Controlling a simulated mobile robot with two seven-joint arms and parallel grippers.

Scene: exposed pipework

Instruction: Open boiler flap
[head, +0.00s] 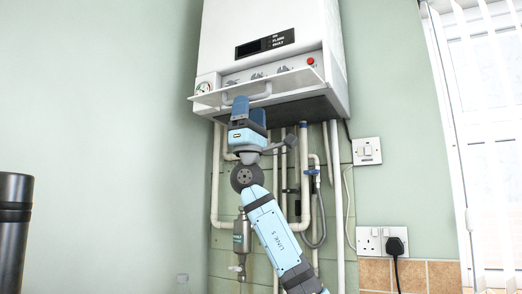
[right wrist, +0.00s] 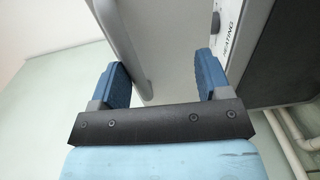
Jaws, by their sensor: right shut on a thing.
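The white boiler (head: 268,35) hangs on the wall in the head view. Its flap (head: 292,82) is tilted down and out from the boiler's lower front, so the gauge and knobs behind it show. The flap (right wrist: 178,40) and its bar handle (right wrist: 122,40) fill the upper middle of the right wrist view. My right gripper (head: 248,108) is at the flap's left half, reaching up from below. In the right wrist view its blue fingers (right wrist: 163,78) stand well apart, with part of the flap between them. The exact contact is hard to see. My left gripper is not in view.
White pipes (head: 304,175) and a grey hose run down the wall below the boiler, behind my right arm. A switch (head: 367,151) and a socket with a black plug (head: 394,246) are on the right. A window with blinds (head: 490,130) is at the far right.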

